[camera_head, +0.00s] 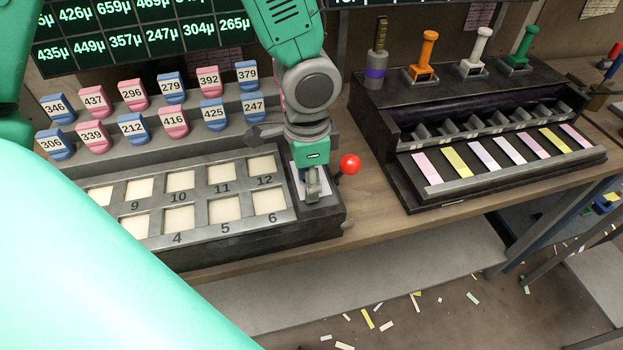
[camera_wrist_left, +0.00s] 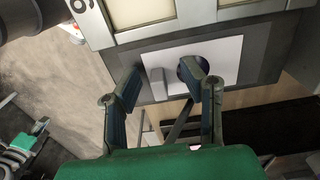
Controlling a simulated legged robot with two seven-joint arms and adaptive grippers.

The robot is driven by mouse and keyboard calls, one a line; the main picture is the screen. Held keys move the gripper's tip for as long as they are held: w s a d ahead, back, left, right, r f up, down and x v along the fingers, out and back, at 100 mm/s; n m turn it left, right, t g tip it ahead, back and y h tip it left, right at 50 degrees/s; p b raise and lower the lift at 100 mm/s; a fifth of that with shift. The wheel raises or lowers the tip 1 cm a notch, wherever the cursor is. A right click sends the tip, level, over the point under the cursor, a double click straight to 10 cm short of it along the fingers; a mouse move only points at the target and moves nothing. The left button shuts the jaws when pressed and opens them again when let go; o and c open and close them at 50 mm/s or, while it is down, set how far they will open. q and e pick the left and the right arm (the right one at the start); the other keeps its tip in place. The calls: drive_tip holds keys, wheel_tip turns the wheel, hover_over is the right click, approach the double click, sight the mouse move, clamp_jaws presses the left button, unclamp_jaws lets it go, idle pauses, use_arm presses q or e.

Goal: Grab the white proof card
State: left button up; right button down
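The white proof card (camera_wrist_left: 222,54) lies flat on the dark end panel of the grey numbered machine in the left wrist view. A small grey tab (camera_wrist_left: 158,84) and a dark round spot show over it. In the head view only a sliver of the card (camera_head: 296,184) shows beside my left gripper (camera_head: 312,185), which hides most of it. In the left wrist view my left gripper (camera_wrist_left: 163,69) has its two fingers apart over the card, with nothing held between them. Whether the fingertips touch the card I cannot tell.
A red ball knob (camera_head: 350,165) stands close right of my left gripper. The numbered grid (camera_head: 205,212) and blue and pink numbered blocks (camera_head: 173,122) lie left. A black rack with coloured strips (camera_head: 483,154) is right. Bare wooden bench (camera_head: 372,205) lies between.

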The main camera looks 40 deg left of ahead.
use_arm(q)
drive_tip(key=shift+w+a+f, duration=0.1)
drive_tip(key=shift+f, duration=0.3)
drive_tip(key=shift+d+r, duration=0.15)
drive_tip(key=shift+d, duration=0.05)
drive_tip(key=c, duration=0.3)
drive_tip(key=shift+d, duration=0.15)
clamp_jaws()
drive_tip(key=shift+d, duration=0.15)
